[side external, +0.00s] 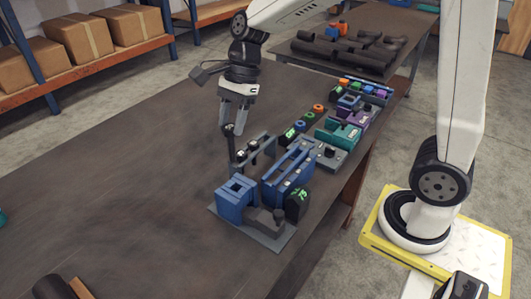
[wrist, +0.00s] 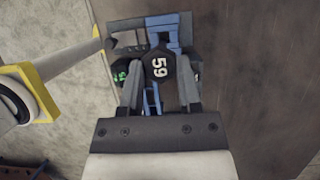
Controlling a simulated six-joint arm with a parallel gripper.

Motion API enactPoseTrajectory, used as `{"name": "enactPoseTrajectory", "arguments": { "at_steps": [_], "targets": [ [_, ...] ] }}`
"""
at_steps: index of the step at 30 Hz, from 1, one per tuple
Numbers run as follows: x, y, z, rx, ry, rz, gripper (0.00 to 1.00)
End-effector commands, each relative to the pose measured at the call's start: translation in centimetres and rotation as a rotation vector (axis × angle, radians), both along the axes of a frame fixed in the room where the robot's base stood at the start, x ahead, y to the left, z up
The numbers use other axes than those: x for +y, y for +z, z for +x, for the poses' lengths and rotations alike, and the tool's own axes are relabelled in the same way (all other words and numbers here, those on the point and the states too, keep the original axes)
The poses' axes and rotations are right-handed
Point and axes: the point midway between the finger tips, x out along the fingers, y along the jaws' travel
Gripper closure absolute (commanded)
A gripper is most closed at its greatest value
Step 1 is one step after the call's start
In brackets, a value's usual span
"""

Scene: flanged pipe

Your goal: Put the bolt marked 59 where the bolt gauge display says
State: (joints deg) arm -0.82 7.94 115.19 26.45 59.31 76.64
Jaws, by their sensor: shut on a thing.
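My gripper (side external: 234,122) is shut on the bolt marked 59. The bolt (wrist: 160,67) has a dark hexagonal head with a white 59, seen between the fingers in the wrist view. In the side external view its dark shank (side external: 231,150) hangs upright below the fingers, beside a grey rack. A dark display with green characters (side external: 299,200) stands at the near right of the blue fixture; the characters are too small to read. A display also shows in the wrist view (wrist: 121,75), partly hidden by the gripper.
A blue block with a square opening (side external: 236,200) stands on a grey base plate (side external: 266,236). A long blue rail fixture (side external: 288,176) and the grey rack (side external: 257,150) stand behind. Teal (side external: 338,134) and purple fixtures line the table's right side.

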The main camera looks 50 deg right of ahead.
Motion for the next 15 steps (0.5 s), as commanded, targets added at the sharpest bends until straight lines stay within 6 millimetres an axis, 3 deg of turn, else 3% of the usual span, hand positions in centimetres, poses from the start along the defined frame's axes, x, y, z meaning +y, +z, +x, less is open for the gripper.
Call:
{"name": "enactPoseTrajectory", "arguments": {
  "at_steps": [15],
  "targets": [
    [0.0,3.0,0.0,0.000,0.001,0.000,1.00]
  ]
}}
